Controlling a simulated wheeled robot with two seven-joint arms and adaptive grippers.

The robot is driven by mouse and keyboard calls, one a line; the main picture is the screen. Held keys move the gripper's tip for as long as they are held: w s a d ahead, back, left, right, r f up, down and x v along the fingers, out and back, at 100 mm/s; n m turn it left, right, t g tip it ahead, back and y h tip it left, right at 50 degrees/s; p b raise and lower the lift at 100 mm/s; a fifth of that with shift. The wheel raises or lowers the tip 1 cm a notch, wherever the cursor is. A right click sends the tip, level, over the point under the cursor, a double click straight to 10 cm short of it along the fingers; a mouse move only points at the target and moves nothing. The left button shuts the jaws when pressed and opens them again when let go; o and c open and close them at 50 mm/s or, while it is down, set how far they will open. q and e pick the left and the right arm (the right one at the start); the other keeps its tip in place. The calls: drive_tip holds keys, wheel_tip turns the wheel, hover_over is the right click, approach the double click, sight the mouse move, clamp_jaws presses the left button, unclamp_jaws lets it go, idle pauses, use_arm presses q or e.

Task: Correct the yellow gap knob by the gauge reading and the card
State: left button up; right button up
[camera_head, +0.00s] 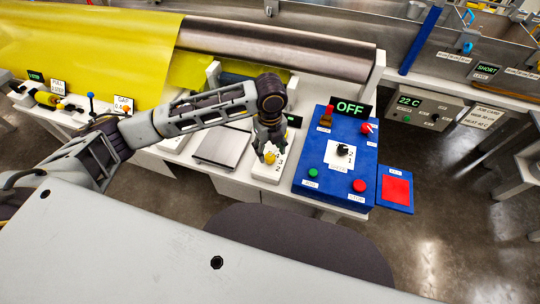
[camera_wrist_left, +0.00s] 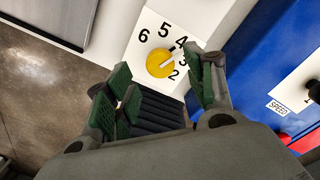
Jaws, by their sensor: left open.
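The yellow gap knob (camera_head: 270,158) sits on a white dial plate (camera_head: 263,172). In the left wrist view the yellow knob (camera_wrist_left: 160,64) shows numbers around it, including 2 to 6. My left gripper (camera_head: 267,148) is over the knob, fingers downward. In the wrist view the open fingers (camera_wrist_left: 158,86) stand to either side below the knob; contact cannot be told. A green-lit display (camera_head: 293,120) beside my wrist is partly hidden and unreadable.
Right of the dial is a blue panel (camera_head: 319,189) with an OFF display (camera_head: 350,107), red and green buttons and a black knob. A grey plate (camera_head: 221,148) lies to the left. Yellow film (camera_head: 90,50) and a metal roller (camera_head: 280,50) lie behind. A box reads 22 C (camera_head: 409,101).

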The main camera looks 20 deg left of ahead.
sight(270, 156)
use_arm(q)
drive_tip(key=shift+f, duration=1.85)
drive_tip(key=shift+c, duration=0.2)
